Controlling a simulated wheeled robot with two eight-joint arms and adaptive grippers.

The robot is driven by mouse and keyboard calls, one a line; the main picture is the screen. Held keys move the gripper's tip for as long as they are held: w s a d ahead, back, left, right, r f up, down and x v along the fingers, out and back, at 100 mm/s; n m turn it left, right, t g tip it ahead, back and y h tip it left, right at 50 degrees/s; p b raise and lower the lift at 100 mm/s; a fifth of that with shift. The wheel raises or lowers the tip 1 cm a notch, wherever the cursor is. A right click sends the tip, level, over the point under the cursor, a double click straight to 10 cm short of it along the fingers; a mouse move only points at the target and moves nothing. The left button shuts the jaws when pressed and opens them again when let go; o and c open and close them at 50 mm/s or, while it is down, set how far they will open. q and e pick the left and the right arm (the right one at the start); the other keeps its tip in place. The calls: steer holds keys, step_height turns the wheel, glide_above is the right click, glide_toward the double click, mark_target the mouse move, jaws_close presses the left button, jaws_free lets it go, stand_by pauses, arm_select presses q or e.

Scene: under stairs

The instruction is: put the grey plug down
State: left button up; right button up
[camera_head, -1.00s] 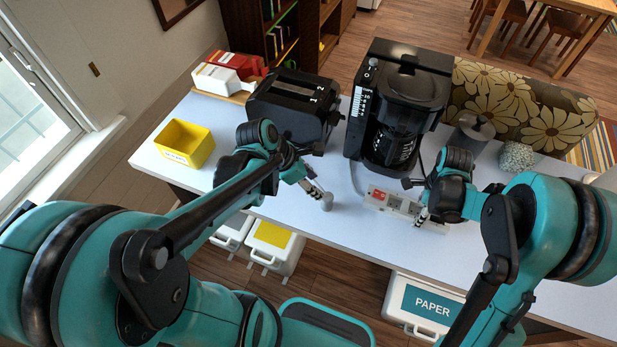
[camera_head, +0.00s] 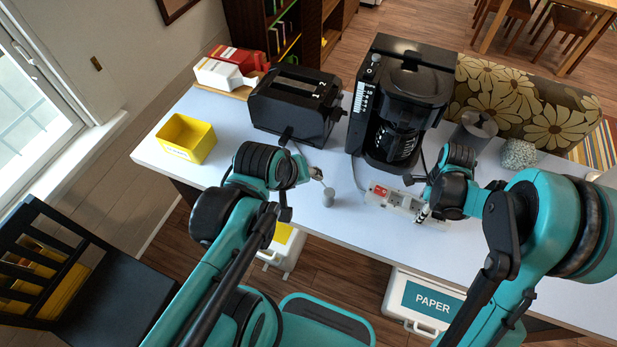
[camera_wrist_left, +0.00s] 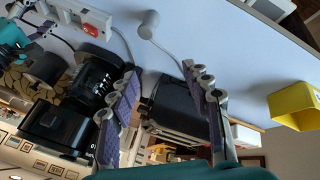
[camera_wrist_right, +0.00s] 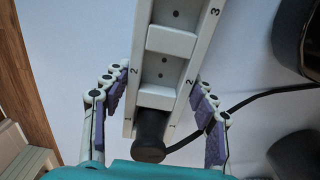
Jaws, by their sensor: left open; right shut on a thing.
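The grey plug (camera_head: 328,197) rests on the pale tabletop, left of the power strip, with its cord running back toward the toaster. It also shows in the left wrist view (camera_wrist_left: 148,22), beyond the fingertips and clear of them. My left gripper (camera_wrist_left: 160,72) is open and empty, its fingers spread apart; in the head view my own wrist partly hides it. My right gripper (camera_wrist_right: 152,92) is shut on the white power strip (camera_wrist_right: 166,70), one finger along each side. In the head view the power strip (camera_head: 392,198) lies in front of the coffee maker.
A black toaster (camera_head: 293,105) and a coffee maker (camera_head: 403,100) stand behind the plug. A yellow bin (camera_head: 187,138) is at the table's left end. A black cord (camera_wrist_right: 240,103) crosses beside the strip. Table around the plug is clear.

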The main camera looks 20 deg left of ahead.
arm_select(q)
steer(key=m, duration=0.4)
steer(key=s+r+m+t, duration=0.1)
steer(key=m, duration=0.1)
steer(key=shift+r+m+y, duration=0.1)
steer(key=shift+m+y, duration=0.3)
arm_select(e)
steer(key=o, duration=1.6)
steer(key=shift+c, duration=0.2)
